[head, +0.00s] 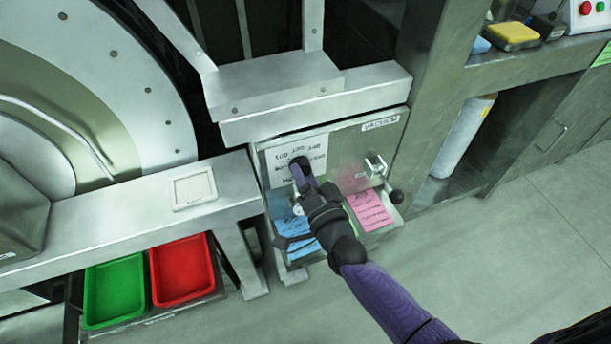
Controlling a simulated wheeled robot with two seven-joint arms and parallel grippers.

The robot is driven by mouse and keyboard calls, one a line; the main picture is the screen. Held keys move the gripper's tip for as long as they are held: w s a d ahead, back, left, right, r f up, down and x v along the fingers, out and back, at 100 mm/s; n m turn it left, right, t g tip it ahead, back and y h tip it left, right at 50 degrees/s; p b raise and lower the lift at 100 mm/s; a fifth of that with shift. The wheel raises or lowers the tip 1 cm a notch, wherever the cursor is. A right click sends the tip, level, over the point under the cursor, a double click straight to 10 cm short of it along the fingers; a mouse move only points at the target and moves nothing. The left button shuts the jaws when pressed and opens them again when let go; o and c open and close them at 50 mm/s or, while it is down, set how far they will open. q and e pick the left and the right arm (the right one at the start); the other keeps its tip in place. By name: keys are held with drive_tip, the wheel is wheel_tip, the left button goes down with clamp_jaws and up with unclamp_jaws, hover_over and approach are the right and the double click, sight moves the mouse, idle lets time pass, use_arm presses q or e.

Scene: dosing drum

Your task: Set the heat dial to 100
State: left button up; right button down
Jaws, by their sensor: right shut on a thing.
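My right gripper (300,171) reaches in from the lower right to the front of the grey control panel (346,150). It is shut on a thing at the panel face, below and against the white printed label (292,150). That thing appears to be the heat dial, but my gripper and wrist hide it. I cannot read the dial's setting or the small print on the label. My left gripper is not in view.
A latch (376,166) and a lever with a black ball (396,197) sit right of my gripper. Blue (296,247) and pink (369,211) notes lie below. Green (113,291) and red (182,270) trays stand at left. The floor at right is clear.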

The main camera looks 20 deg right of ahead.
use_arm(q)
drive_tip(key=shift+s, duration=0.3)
use_arm(e)
drive_tip(key=shift+f+m, duration=0.1)
drive_tip(key=shift+m, duration=0.3)
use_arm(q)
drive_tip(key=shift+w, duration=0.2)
use_arm(e)
drive_tip(key=shift+c, duration=1.7)
unclamp_jaws()
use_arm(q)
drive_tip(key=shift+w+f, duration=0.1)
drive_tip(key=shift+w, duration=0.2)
use_arm(e)
drive_tip(key=shift+o, duration=1.2)
use_arm(q)
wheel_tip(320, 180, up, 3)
drive_tip(key=p, duration=0.2)
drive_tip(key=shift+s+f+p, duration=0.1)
drive_tip(key=shift+p, duration=0.3)
use_arm(e)
drive_tip(key=s, duration=1)
drive_tip(key=shift+d+f, duration=0.2)
drive_tip(key=shift+d, duration=0.2)
